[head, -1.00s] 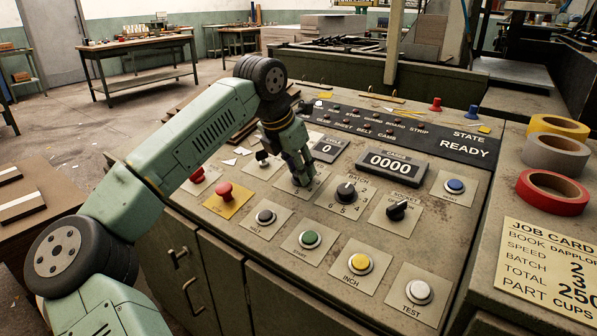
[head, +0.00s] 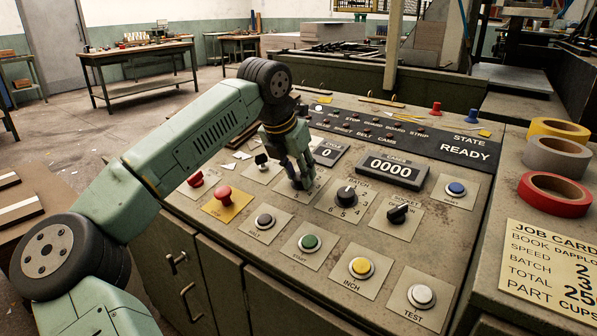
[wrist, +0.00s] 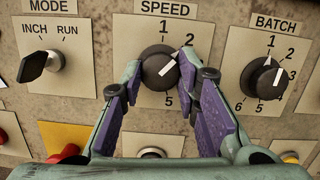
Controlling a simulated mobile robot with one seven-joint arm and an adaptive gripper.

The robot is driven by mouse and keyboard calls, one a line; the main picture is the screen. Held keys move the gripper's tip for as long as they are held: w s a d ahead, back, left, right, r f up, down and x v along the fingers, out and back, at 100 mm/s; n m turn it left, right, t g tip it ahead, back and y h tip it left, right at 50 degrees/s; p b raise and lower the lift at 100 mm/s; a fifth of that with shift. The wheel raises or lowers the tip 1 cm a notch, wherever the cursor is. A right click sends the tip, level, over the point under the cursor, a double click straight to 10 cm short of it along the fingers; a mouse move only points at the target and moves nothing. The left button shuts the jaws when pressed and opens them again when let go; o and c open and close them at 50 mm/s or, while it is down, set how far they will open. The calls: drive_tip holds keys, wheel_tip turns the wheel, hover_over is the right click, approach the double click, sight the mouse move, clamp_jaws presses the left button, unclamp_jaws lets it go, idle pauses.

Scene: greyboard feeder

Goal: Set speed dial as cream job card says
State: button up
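The speed dial (wrist: 157,72) is a round black knob with a white pointer mark in the wrist view. Its mark points to the upper right, toward the printed 2. My gripper (wrist: 158,66) has its purple-padded fingers on both sides of the dial, close against it, and appears shut on it. The lower part of the dial's scale is partly hidden by the fingers. In the head view my gripper (head: 301,186) reaches down to the panel and hides most of the dial. The cream job card (head: 552,268) lies at the right; its speed line appears to read 2.
The mode switch (wrist: 42,64) is left of the dial and the batch dial (wrist: 264,78) is right of it. A red mushroom button (head: 224,195) and several push buttons sit nearer the panel front. Tape rolls (head: 555,193) lie by the card.

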drive_tip(key=o, duration=0.4)
drive_tip(key=shift+o, duration=0.2)
drive_tip(key=shift+r, duration=0.1)
drive_tip(key=v, duration=1.2)
